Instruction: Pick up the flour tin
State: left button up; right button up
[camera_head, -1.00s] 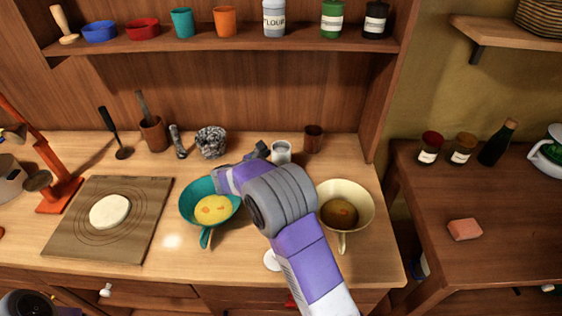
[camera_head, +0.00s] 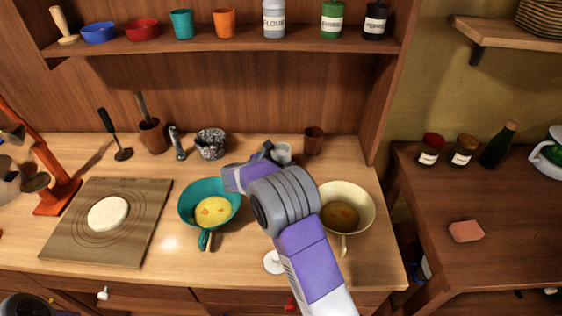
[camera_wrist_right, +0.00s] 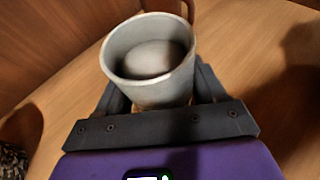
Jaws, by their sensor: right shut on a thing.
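The jar labelled FLOUR (camera_head: 274,19) is a pale grey-blue tin standing on the upper shelf, between an orange cup and a green jar. My right gripper (camera_head: 274,155) is down at the back of the counter, well below that shelf. It is shut on a grey open-topped cup (camera_head: 283,152). In the right wrist view the cup (camera_wrist_right: 148,90) stands between the two fingers (camera_wrist_right: 160,98), its open mouth facing the camera. The lower part of the cup is hidden by the gripper.
A brown cup (camera_head: 314,141) stands just right of the grey cup, and a speckled pot (camera_head: 211,143) to the left. A teal pan (camera_head: 188,203) and a cream pan (camera_head: 358,196) flank my right arm. The shelf (camera_head: 230,42) overhangs the counter's back.

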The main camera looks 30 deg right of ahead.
aim_at(281, 148)
jog(key=shift+r, duration=0.1)
notch_tip(281, 148, up, 10)
jog(key=p, duration=0.3)
dwell(0.8)
